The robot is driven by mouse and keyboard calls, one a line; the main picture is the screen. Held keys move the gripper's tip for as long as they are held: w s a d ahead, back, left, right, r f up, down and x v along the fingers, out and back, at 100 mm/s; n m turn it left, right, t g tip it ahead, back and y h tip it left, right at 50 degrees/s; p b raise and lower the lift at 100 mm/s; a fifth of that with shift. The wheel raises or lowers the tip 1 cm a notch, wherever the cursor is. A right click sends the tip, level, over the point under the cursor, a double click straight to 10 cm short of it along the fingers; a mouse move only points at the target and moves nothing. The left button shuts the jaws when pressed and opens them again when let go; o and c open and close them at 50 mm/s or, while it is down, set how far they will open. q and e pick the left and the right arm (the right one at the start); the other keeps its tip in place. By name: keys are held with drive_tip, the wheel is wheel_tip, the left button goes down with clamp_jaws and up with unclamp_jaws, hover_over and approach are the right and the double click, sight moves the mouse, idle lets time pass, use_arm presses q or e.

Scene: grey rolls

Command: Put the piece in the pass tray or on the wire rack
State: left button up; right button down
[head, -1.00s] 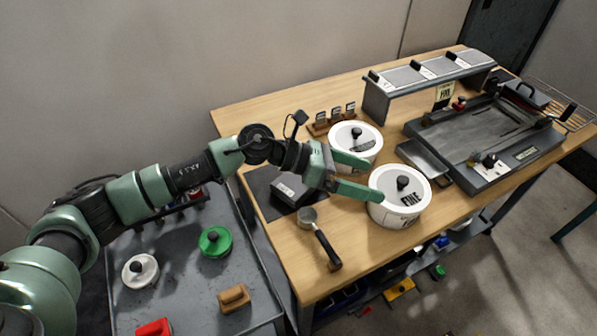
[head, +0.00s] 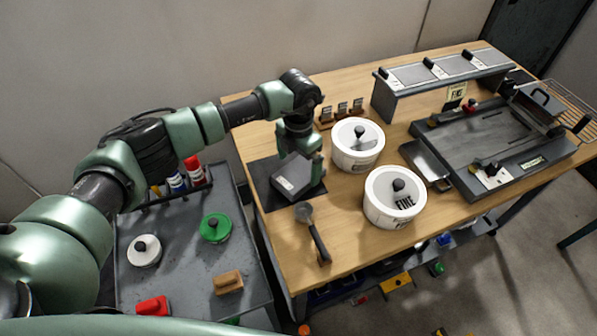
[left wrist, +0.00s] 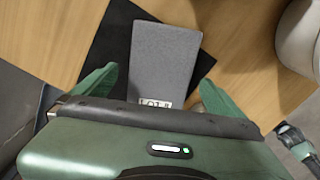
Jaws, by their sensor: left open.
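The piece, a grey rectangular block with a lot label, lies on a black mat (head: 262,192) at the table's left side; the block also shows in the left wrist view (left wrist: 165,55). My left gripper (head: 300,165) points down over the block, open, with one finger on each side of it in the left wrist view (left wrist: 158,92). I cannot tell whether the fingers touch it. The wire rack (head: 568,97) is at the far right end of the table. A shallow grey metal tray (head: 424,160) sits left of the dark flat machine.
Two white lidded tubs, one behind (head: 357,158) and one marked FINE (head: 390,210), stand right of the mat. A handled tool (head: 314,235) lies in front. A raised grey stand (head: 440,80) is at the back. A grey cart (head: 190,275) holds coloured pieces at left.

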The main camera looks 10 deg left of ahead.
use_arm(q)
drive_tip(key=shift+f, duration=1.15)
drive_tip(key=c, duration=1.7)
